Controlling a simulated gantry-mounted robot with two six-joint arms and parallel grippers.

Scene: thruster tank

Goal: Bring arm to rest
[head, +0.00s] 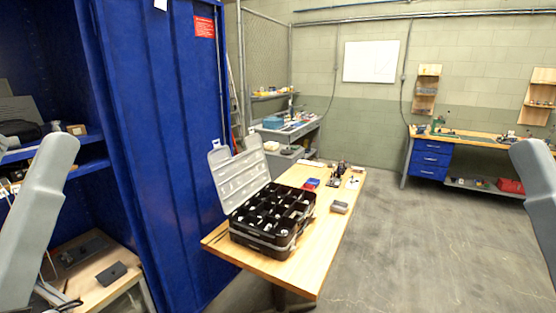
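Grey links of my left arm (38,205) stand at the left edge, in front of the blue cabinet and a low wooden bench. A grey link of my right arm (538,190) stands at the right edge, over open floor. Neither gripper can be made out, so what they hold does not show. Both visible links are clear of the central table.
A wooden table (285,278) stands in the middle, bearing an open black organizer case (254,240) with its pale lid (238,172) raised. Small items lie behind it. A blue cabinet (165,130) stands left. The floor (410,245) at right is clear.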

